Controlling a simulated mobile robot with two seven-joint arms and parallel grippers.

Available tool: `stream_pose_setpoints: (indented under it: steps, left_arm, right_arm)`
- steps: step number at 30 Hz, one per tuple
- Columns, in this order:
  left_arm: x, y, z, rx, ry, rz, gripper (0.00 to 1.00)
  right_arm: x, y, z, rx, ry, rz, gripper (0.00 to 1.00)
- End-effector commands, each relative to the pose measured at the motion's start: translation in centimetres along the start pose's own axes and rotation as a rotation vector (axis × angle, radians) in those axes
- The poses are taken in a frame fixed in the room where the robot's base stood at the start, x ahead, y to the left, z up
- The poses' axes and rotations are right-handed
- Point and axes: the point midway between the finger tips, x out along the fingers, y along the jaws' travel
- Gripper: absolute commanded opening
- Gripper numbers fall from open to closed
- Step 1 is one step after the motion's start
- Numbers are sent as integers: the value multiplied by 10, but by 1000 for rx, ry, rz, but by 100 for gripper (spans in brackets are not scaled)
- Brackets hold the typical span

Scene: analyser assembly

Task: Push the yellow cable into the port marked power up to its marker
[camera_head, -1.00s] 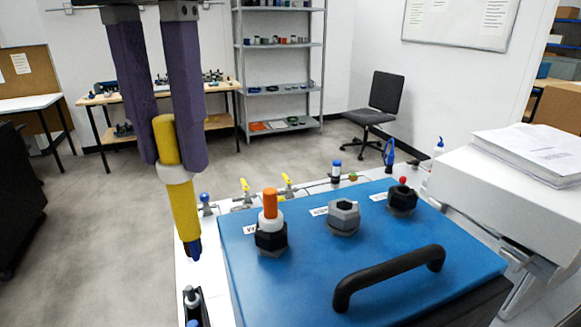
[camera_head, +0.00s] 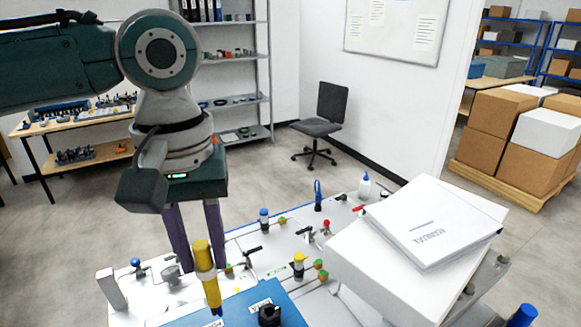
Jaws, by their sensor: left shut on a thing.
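My left gripper (camera_head: 200,255) points down with its purple fingers shut on the yellow cable (camera_head: 211,292). The cable is a short yellow rod, nearly upright, with a dark tip at its lower end. Its marker is hard to make out here. The tip shows over the blue panel (camera_head: 245,300) at the bottom edge of the head view; I cannot tell whether it touches anything. A black port (camera_head: 269,315) with a white label stands on the panel to the right of the cable. The labels are too small to read, and the other ports are out of frame. My right gripper is not in view.
A white bench (camera_head: 290,240) with small valves and fittings lies behind the panel. A white box (camera_head: 375,285) bearing a manual (camera_head: 433,225) stands to the right. A chair (camera_head: 325,115), shelves and cartons are farther back.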

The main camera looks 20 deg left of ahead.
Motion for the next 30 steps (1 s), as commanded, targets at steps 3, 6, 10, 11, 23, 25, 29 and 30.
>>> stream_pose_setpoints:
  steps: [3,6,10,11,23,25,29,30]
  left_arm:
    - [-10,-10,0,-49,0,-8,0]
    - [-6,-15,0,-70,5,-12,0]
    - [-1,-17,0,-80,7,-12,0]
    - [0,-17,0,-80,8,-12,0]
    - [30,-18,-1,-79,9,-13,0]
    - [36,-18,-1,-79,10,-12,0]
    - [47,-18,-1,-78,9,-12,0]
    - [49,-18,-1,-78,8,-12,0]
  right_arm:
    - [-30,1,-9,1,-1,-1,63]
    - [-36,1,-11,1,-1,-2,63]
    - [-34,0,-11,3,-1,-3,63]
    - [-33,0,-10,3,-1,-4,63]
    - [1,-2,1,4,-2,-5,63]
    - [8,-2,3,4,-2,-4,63]
    - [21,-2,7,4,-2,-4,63]
    - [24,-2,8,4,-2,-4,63]
